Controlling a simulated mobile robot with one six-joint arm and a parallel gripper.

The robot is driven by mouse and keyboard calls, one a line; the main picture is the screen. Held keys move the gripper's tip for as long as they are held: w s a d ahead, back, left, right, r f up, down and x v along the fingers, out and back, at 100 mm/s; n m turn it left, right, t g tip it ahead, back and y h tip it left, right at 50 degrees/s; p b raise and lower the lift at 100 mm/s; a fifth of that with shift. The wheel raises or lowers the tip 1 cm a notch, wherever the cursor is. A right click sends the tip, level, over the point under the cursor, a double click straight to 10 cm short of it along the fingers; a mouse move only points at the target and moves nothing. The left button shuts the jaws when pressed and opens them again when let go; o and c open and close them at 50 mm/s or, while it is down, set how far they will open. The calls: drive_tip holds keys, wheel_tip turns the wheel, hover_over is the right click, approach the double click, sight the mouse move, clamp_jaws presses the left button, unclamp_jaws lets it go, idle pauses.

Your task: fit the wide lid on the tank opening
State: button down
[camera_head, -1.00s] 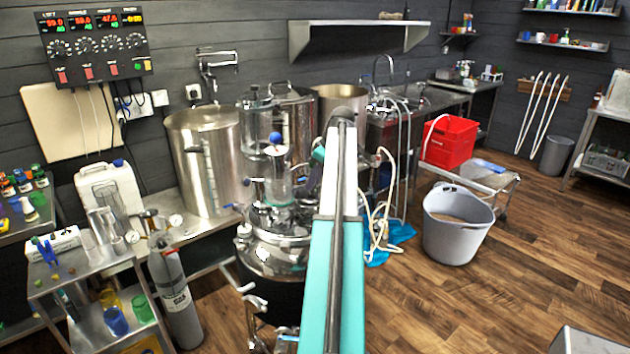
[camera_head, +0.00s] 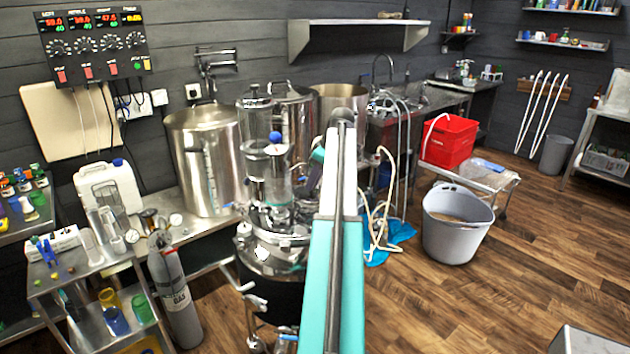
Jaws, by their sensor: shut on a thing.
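The steel tank (camera_head: 272,258) stands in the middle, just left of my arm, with shiny metal fittings around its top. A clear upright cylinder (camera_head: 277,182) with a blue ball at its top shows above the tank. My teal and white arm reaches up the middle of the picture and covers what lies behind it. Only a small part of my wrist shows at the arm's left edge; my jaws are hidden. I cannot single out the wide lid, and I cannot see the tank opening clearly among the shiny parts.
A large steel pot (camera_head: 207,165) stands behind the tank to the left. A gas cylinder (camera_head: 174,292) and a steel cart (camera_head: 92,282) with cups are at the left. A grey bucket (camera_head: 455,228) and a red crate (camera_head: 449,142) are at the right. The right floor is mostly clear.

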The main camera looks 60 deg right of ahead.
drive_tip(key=shift+f, duration=0.3)
drive_tip(key=c, duration=1.7)
unclamp_jaws()
drive_tip(key=shift+c, duration=0.2)
drive_tip(key=p+v, duration=0.4)
drive_tip(key=v, duration=0.7)
drive_tip(key=shift+p, duration=0.35)
